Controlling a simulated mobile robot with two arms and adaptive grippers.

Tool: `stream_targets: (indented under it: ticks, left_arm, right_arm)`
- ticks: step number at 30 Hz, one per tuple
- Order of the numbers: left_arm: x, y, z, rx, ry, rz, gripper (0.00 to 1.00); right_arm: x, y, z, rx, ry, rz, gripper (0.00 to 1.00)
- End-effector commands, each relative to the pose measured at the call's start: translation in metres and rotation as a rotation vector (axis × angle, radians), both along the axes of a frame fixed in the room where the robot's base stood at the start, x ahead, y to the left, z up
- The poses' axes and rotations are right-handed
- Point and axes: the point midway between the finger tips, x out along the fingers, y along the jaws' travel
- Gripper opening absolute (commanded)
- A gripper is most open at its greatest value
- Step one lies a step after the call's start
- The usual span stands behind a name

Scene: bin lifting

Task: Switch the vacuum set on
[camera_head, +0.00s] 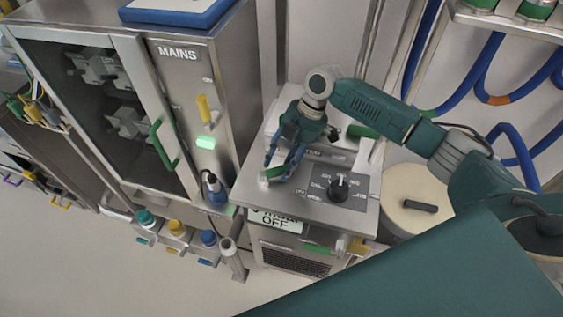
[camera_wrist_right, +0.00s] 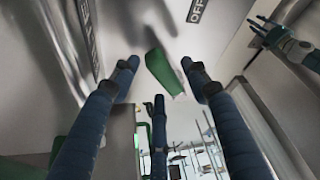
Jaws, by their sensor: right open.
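The vacuum set (camera_head: 300,200) is a steel cabinet with a sloping top, a black knob and a front plate (camera_head: 275,222) reading OFF. On its top left is a green lever (camera_head: 274,173); it also shows in the right wrist view (camera_wrist_right: 163,73), beside an OFF label (camera_wrist_right: 196,10). My right gripper (camera_head: 279,172) is open, its blue fingers around the lever; I cannot tell whether they touch it. In the right wrist view the lever lies between the fingertips. A dark fingered shape (camera_wrist_right: 287,46) at upper right may be my left gripper or a reflection.
A steel MAINS cabinet (camera_head: 195,90) with a glass door, green handle and lit green button stands close on the left. A round lidded vessel (camera_head: 405,200) and blue hoses (camera_head: 490,75) are on the right. Small coloured valves (camera_head: 176,232) sit low in front.

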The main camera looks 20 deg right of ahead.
Motion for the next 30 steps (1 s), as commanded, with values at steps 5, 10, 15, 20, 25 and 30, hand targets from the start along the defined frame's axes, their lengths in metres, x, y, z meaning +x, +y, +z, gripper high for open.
stream_targets:
  ticks: [5, 10, 15, 20, 25, 30]
  left_arm:
    - [0.000, 0.000, 0.000, 0.000, 0.000, 0.000, 0.40]
    - [0.001, -0.001, 0.000, -0.001, -0.001, 0.000, 0.40]
    - [0.001, -0.001, 0.000, -0.001, -0.001, -0.001, 0.40]
    - [0.001, -0.001, 0.000, -0.001, -0.001, -0.001, 0.40]
    - [0.001, -0.001, 0.000, -0.001, -0.001, -0.001, 0.40]
    - [0.001, -0.001, 0.000, -0.001, -0.001, -0.001, 0.40]
  right_arm:
    - [0.001, -0.008, 0.021, 0.001, -0.004, -0.001, 0.46]
    - [0.001, -0.023, 0.055, 0.000, -0.005, -0.001, 0.46]
    - [0.001, -0.035, 0.086, 0.000, -0.004, -0.002, 0.46]
    - [0.001, -0.043, 0.104, 0.000, -0.004, -0.002, 0.46]
    - [0.000, -0.045, 0.110, 0.000, -0.001, 0.000, 0.46]
    - [0.000, -0.045, 0.110, 0.001, -0.001, 0.000, 0.46]
